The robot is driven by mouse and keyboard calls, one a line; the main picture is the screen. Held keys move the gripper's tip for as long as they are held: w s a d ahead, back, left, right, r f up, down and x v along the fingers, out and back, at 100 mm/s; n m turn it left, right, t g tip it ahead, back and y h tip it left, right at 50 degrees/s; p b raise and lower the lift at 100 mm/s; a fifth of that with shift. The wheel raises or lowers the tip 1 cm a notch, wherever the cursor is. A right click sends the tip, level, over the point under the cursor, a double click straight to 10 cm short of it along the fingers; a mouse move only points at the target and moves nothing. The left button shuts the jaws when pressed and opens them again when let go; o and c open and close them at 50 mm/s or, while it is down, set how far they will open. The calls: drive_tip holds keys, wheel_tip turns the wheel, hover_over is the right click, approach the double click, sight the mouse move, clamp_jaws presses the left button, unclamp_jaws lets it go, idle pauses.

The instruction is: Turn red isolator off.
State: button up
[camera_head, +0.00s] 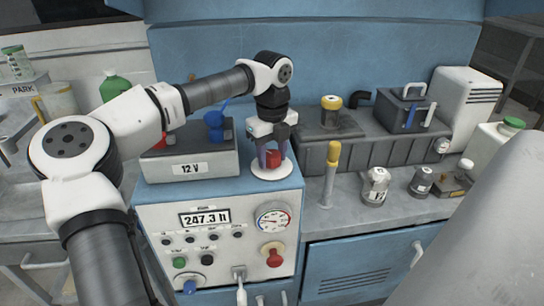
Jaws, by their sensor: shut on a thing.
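The red isolator (273,159) is a small red handle above a round white base (271,173). It sits on the top right of the blue control cabinet. My gripper (272,157) points down over it, with its fingers on either side of the handle, shut on it. The fingers partly hide the handle, and I cannot tell its exact turn angle.
A grey 12 V box (190,165) with a blue knob (214,122) stands just left of the isolator. The cabinet front has a display (205,218), a dial gauge (272,219) and a red knob (274,258). A yellow-topped lever (331,160) stands close on the right.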

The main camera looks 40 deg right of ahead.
sight(272, 154)
drive_tip(key=shift+n, duration=0.5)
drive_tip(key=o, duration=1)
wheel_tip(272, 154, up, 14)
drive_tip(key=shift+f, duration=0.1)
idle(0.5)
